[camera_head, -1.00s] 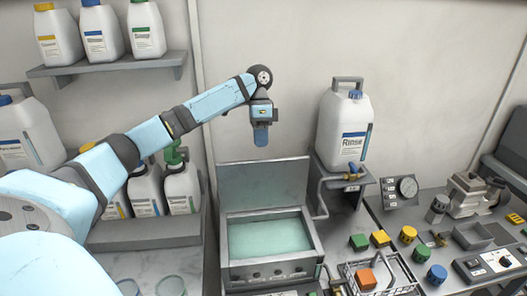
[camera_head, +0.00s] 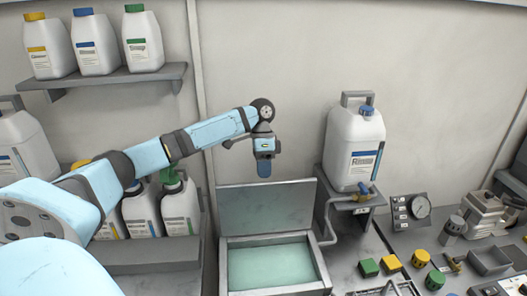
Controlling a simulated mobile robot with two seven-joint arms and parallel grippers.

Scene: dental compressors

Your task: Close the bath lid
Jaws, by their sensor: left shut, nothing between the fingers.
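The bath (camera_head: 228,262) is a grey metal tank with pale green liquid, on the bench at bottom centre. Its lid (camera_head: 266,208) is a grey panel standing up at the bath's back edge, so the bath is open. My left gripper (camera_head: 264,168) is shut and empty, with its fingers pointing down. In the picture it sits just above the lid's top edge; I cannot tell how far in front of or behind the lid it is. My right gripper is out of view.
A large white rinse bottle (camera_head: 354,148) stands on a raised shelf right of the lid, with a brass tap below. Several white bottles stand at the left under my left arm. A gauge (camera_head: 420,207) and coloured blocks (camera_head: 369,267) lie to the right.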

